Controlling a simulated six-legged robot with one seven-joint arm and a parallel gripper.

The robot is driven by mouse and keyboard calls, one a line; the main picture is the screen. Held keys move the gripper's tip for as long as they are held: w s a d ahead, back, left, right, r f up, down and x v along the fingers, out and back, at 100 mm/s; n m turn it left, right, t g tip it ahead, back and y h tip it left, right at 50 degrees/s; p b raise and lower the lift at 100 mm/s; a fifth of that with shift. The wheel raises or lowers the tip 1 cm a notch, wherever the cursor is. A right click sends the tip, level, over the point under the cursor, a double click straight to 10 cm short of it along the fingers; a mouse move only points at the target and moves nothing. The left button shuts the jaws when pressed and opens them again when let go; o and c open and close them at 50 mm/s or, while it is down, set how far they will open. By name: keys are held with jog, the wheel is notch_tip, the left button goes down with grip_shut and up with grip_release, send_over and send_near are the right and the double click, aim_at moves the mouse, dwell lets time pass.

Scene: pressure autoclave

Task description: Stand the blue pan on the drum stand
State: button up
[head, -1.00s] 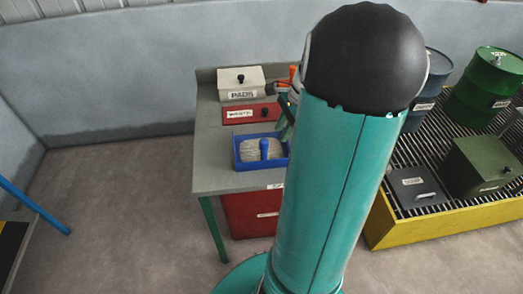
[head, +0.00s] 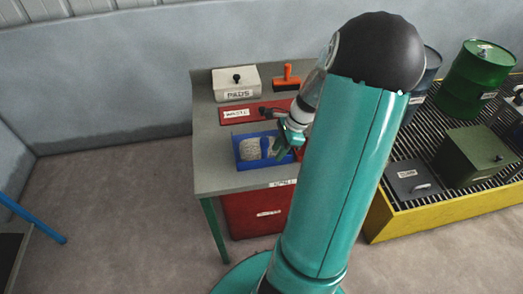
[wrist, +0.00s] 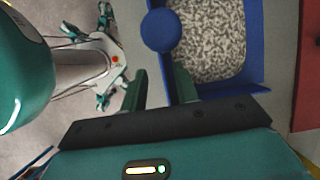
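The blue pan (head: 240,163), filled with grey speckled granules, sits on the grey bench in the head view. A blue round-topped handle (head: 265,148) stands up at it. My gripper (head: 281,150) is at the pan's right side, partly hidden by my arm. In the wrist view the pan's blue wall (wrist: 257,45) is at upper right. The likely drum stand is the yellow-edged grated platform (head: 430,222) at right.
Behind the pan on the bench (head: 215,180) are a red labelled lid (head: 235,113), a white PADS box (head: 236,84) and an orange-handled tool (head: 286,78). The platform bears a blue drum (head: 430,75), a green drum (head: 477,80), a green box (head: 470,160) and a grey box (head: 412,180).

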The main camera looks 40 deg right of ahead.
jog(key=x, duration=0.4)
jog(key=shift+w+f, duration=0.15)
jog(key=shift+f, duration=0.25)
jog(key=shift+c, duration=0.2)
grip_shut()
jog(key=shift+r, duration=0.1)
